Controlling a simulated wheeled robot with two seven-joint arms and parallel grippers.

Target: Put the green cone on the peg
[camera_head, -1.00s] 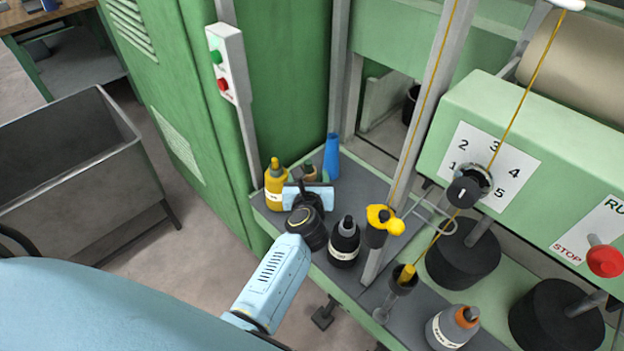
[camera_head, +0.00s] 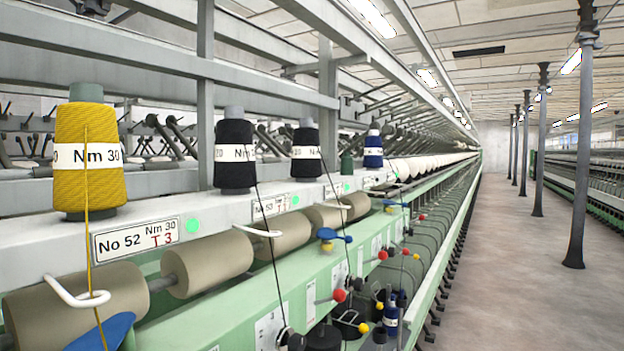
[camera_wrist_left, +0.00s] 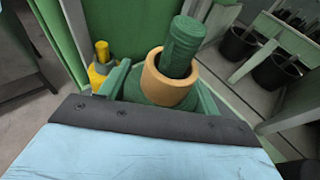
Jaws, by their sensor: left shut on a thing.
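In the left wrist view, my left gripper (camera_wrist_left: 163,92) is shut on the green cone (camera_wrist_left: 150,88). A tan ring sits at the cone's top, and a dark green cylinder stands up through it. Much of the cone is hidden behind the gripper's blue body. In the head view, a short dark green peg (camera_head: 347,163) stands bare on the rail, between a black cone and a blue cone. Neither gripper shows in the head view.
Yellow (camera_head: 90,185), black (camera_head: 234,170) and blue (camera_head: 373,158) cones line the rail (camera_head: 60,252). Tan rollers (camera_head: 208,263) and white hooks lie below. A clear aisle (camera_head: 500,270) runs at right. In the wrist view, a yellow bobbin (camera_wrist_left: 101,68) stands close to the left.

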